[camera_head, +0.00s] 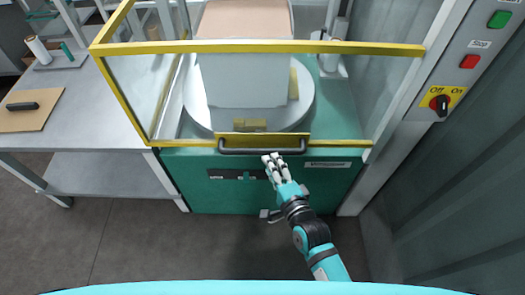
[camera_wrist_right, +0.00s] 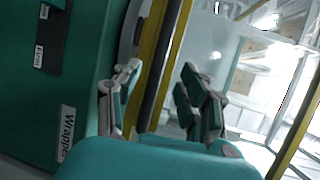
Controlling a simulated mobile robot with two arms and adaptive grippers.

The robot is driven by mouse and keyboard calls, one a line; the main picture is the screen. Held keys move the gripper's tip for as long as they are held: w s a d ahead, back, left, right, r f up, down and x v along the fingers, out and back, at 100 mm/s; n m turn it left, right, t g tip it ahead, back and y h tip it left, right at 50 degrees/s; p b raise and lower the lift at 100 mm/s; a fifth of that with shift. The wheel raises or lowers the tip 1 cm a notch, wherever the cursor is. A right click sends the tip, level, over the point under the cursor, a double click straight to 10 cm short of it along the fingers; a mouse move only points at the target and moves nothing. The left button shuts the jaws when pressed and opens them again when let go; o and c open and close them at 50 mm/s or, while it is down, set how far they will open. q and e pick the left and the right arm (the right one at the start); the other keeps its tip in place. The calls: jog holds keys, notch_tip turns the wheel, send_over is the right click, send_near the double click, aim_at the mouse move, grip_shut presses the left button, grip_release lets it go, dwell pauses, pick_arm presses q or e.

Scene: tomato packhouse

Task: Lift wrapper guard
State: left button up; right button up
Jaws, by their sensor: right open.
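The wrapper guard (camera_head: 255,47) is a clear panel in a yellow frame. It is down across the front of the green wrapper (camera_head: 215,195). A dark bar handle (camera_head: 240,151) runs along its lower yellow edge. My right gripper (camera_head: 272,160) is just at the handle, right of its middle, fingers pointing up toward it. In the right wrist view the open fingers (camera_wrist_right: 160,72) stand either side of the dark handle (camera_wrist_right: 153,85) and yellow frame. I cannot tell whether they touch it. My left gripper is not in view.
Behind the guard, a wrapped stack (camera_head: 245,75) stands on a round turntable (camera_head: 195,110). A control panel (camera_head: 465,65) with green and red buttons and a rotary switch is at right. A grey table (camera_head: 90,115) with a shelf stands left. The floor in front is clear.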

aim_at(264, 154)
jog(key=x, duration=0.7)
jog(key=shift+w, duration=0.1)
jog(key=shift+f, duration=0.1)
grip_shut()
